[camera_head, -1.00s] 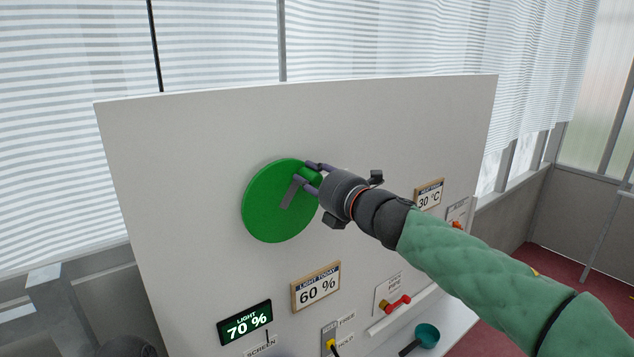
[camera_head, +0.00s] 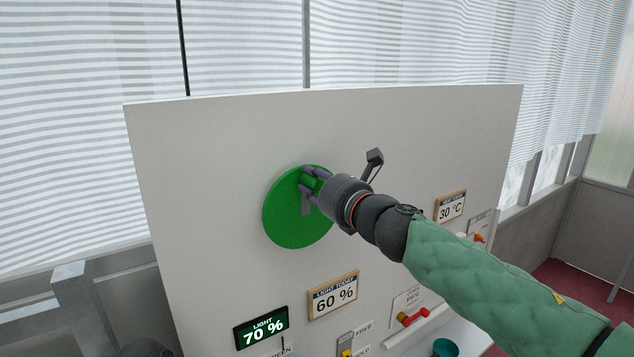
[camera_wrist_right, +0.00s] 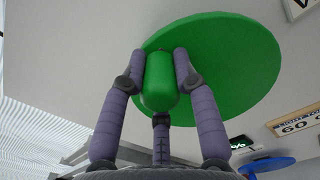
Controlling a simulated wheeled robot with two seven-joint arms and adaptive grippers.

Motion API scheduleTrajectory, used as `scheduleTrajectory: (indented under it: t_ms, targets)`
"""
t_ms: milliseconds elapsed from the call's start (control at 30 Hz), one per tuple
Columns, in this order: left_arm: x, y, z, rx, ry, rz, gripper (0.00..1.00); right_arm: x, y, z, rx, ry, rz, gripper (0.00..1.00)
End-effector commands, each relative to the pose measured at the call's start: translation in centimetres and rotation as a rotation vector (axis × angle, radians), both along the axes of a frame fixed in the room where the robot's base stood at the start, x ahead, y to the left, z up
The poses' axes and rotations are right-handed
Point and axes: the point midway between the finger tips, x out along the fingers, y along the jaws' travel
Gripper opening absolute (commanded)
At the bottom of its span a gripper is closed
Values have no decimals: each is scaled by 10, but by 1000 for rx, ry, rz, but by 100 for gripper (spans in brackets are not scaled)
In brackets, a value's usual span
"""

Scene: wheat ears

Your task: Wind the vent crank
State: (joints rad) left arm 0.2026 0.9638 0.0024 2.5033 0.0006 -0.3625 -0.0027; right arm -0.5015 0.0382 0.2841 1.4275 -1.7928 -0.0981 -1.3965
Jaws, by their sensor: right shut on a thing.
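The white panel (camera_head: 200,150) also carries a light display (camera_head: 261,328) reading 70 %, a "light today" sign (camera_head: 333,295) reading 60 %, a 30 °C sign (camera_head: 450,206) and a red-handled valve (camera_head: 413,317). A teal cup (camera_head: 446,347) stands low at the right.

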Motion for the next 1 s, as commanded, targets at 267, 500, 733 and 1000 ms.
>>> scheduleTrajectory:
  t_ms: [267,500,733,1000]
  targets:
    - [0,0,-1,0,0,0,40,0,4,-9,-20,3,5,0]
    - [0,0,-1,0,0,0,40,0,5,-10,-20,5,5,38]
    - [0,0,-1,0,0,0,40,0,3,-6,-15,1,3,54]
    - [0,0,0,0,0,0,40,-4,-1,-3,-13,-3,1,54]
